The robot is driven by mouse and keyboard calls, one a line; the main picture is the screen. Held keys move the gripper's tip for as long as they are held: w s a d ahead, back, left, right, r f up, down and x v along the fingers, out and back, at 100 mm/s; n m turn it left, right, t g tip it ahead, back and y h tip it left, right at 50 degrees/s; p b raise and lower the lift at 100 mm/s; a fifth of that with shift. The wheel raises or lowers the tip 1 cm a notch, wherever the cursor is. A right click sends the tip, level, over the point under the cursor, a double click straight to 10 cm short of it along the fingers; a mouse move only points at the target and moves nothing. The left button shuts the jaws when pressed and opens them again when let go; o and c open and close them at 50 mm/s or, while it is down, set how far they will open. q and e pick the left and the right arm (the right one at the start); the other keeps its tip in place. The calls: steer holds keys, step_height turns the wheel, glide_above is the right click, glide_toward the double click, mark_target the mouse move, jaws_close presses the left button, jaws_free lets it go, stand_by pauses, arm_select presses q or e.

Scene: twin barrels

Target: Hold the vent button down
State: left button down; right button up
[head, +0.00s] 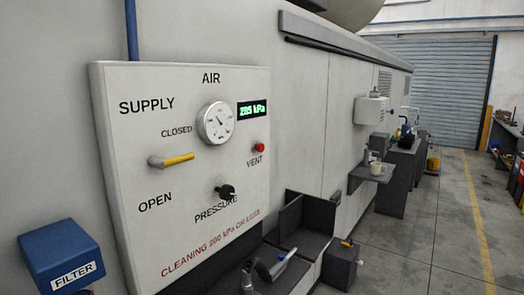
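The red vent button (260,147) sits on the right side of the pale air panel (150,100), above the label VENT. Nothing touches it, and whether it is pressed in cannot be told. A round dial gauge (215,123) is beside the display. The yellow supply lever (178,159) points right, between the CLOSED and OPEN labels. The black pressure knob (226,192) is below. Neither of my grippers is in view.
A blue filter box (60,255) is at lower left. A dark open bin (303,225) and a tool with a blue part (272,268) are below the panel. A small shelf with a cup (376,168) juts out farther along. The floor (430,220) at right is clear.

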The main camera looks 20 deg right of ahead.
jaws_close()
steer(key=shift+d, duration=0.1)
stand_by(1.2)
